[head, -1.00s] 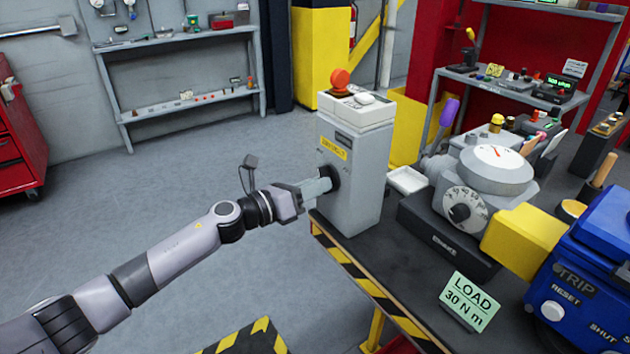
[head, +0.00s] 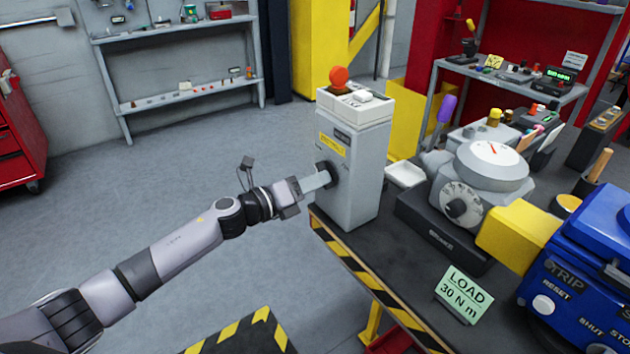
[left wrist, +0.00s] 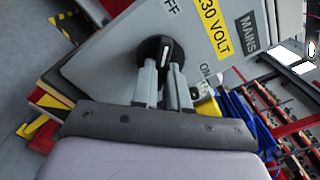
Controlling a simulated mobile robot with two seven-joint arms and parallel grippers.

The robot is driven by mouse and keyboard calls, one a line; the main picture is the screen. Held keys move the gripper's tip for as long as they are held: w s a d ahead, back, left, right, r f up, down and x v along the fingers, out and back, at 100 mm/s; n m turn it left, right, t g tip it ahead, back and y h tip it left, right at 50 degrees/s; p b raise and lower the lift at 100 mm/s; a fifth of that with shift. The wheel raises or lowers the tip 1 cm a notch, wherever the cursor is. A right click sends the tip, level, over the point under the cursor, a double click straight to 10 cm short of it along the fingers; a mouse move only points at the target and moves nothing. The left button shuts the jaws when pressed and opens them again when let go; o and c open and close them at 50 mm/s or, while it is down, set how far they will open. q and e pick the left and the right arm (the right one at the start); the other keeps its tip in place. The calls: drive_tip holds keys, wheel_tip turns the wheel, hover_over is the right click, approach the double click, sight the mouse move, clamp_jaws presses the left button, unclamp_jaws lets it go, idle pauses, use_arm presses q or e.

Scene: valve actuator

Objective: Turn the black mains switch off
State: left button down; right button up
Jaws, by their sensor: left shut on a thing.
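The black mains switch (head: 327,174) is a round knob on the left face of a grey box (head: 355,170). My left gripper (head: 320,181) reaches it from the left, shut on it. In the left wrist view the fingers (left wrist: 166,88) lie against the lower part of the black knob (left wrist: 155,50). A white mark on the knob runs roughly up towards the OFF lettering (left wrist: 171,8). The ON lettering (left wrist: 206,70) is to the knob's lower right. The fingers hide part of the knob. My right gripper is in neither view.
An orange dome (head: 339,78) tops the box. To its right on the bench stand a dial device (head: 490,170), a yellow block (head: 515,235), a blue unit (head: 590,270) and a green load card (head: 464,295). Open floor lies left of the bench.

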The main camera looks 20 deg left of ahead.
use_arm(q)
drive_tip(key=c, duration=1.1)
unclamp_jaws()
drive_tip(key=shift+c, duration=0.2)
drive_tip(key=b+v, duration=0.1)
drive_tip(key=v, duration=0.6)
drive_tip(key=shift+s+f, duration=0.1)
